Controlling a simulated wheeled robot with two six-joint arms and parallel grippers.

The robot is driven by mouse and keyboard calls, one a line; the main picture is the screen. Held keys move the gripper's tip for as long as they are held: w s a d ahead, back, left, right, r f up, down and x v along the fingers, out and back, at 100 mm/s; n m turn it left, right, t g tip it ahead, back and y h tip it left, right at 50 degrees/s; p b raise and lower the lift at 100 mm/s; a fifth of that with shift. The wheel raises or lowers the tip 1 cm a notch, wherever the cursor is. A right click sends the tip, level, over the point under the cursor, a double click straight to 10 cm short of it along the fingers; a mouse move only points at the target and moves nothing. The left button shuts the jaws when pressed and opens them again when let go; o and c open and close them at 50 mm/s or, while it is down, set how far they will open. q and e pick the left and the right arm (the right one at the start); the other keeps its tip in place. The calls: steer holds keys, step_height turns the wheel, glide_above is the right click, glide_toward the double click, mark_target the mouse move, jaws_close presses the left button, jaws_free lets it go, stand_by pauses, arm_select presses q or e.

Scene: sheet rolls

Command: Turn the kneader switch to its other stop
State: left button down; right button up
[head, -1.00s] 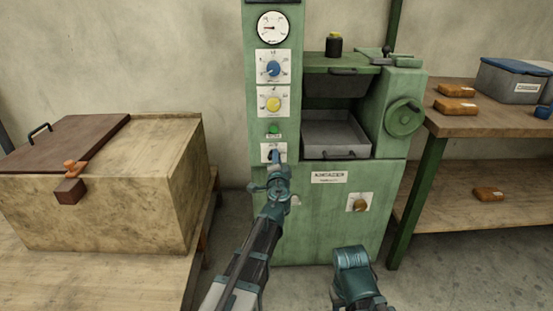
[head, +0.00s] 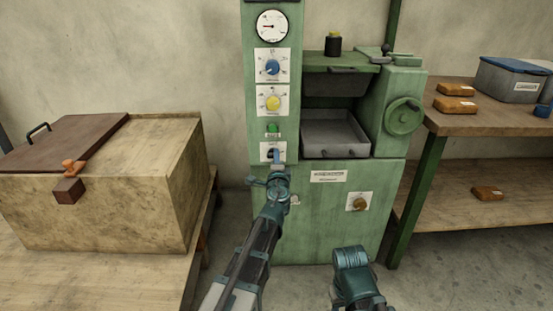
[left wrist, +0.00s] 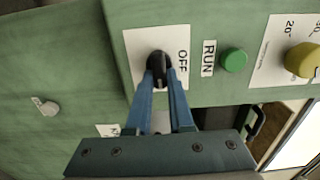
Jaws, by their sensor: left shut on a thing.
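The kneader is a green cabinet (head: 330,225). Its switch is a black knob (left wrist: 159,64) on a white plate, with the word OFF beside it in the left wrist view. In the head view the switch's white plate (head: 265,151) sits low on the tall left column. My left gripper (left wrist: 162,78) has its two blue fingers closed on either side of the knob; it also shows in the head view (head: 278,160). The fingers hide part of the knob and plate.
A green RUN button (left wrist: 234,62) and a yellow dial (left wrist: 302,60) lie near the switch. A blue dial (head: 272,67) and a gauge (head: 271,26) are higher up. A wooden chest (head: 150,190) stands left, a workbench (head: 470,120) right.

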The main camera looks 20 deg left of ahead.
arm_select(q)
steer(key=c, duration=0.8)
jaws_free()
steer(key=shift+s, duration=0.15)
